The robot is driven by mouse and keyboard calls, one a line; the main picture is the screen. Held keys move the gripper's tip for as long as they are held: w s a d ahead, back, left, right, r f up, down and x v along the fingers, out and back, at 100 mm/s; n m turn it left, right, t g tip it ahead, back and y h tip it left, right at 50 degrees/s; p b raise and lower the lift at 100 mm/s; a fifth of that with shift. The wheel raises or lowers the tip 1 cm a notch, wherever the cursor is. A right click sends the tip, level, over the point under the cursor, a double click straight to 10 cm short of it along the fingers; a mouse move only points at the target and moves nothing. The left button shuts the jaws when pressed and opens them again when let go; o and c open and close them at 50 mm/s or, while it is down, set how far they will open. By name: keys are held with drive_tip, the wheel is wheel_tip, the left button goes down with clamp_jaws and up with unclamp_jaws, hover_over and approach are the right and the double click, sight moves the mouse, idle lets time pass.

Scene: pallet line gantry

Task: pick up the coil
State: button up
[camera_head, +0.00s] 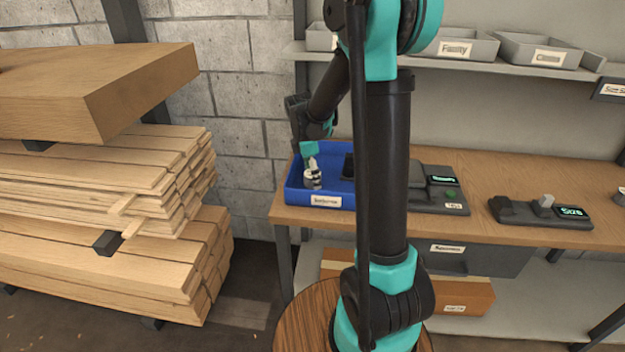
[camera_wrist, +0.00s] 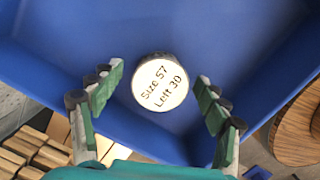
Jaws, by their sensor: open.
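The coil (camera_wrist: 160,84) is a short upright cylinder with a round white top reading "Size 57 Left 30". It stands in a blue tray (camera_wrist: 235,40). In the head view the coil (camera_head: 312,180) shows small, pale and dark, near the left side of the blue tray (camera_head: 322,202). My gripper (camera_wrist: 161,86) is open above the coil, with one green finger on each side and a gap between each finger and the coil. In the head view my gripper (camera_head: 310,162) is just over it, and its fingertips are hard to make out.
The tray sits at the left end of a wooden bench (camera_head: 480,185). A dark device (camera_head: 440,190) and a scale-like unit (camera_head: 540,212) stand to the right. Labelled bins (camera_head: 540,50) sit on a shelf above. Stacked planks (camera_head: 110,190) fill the left.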

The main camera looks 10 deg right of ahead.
drive_tip(key=c, duration=1.5)
drive_tip(key=shift+r, duration=0.15)
drive_tip(key=shift+c, duration=0.3)
